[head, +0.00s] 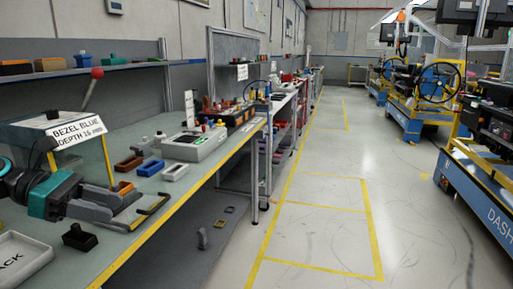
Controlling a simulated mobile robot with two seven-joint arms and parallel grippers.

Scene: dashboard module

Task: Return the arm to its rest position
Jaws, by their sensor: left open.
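My left gripper (147,210) reaches in from the left over the workbench (205,185), near its yellow front edge. Its grey fingers are apart, with dark thin tips, and I see nothing held between them. My left arm shows dark and teal links behind it. My right gripper is not in view.
A sign reading "BEZEL BLUE DEPTH 16" (77,133) stands behind my arm. A blue tray (150,168), a brown tray (129,163), a white tray (175,172) and a black block (79,237) sit on the bench. The aisle floor (320,225) at right is clear.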

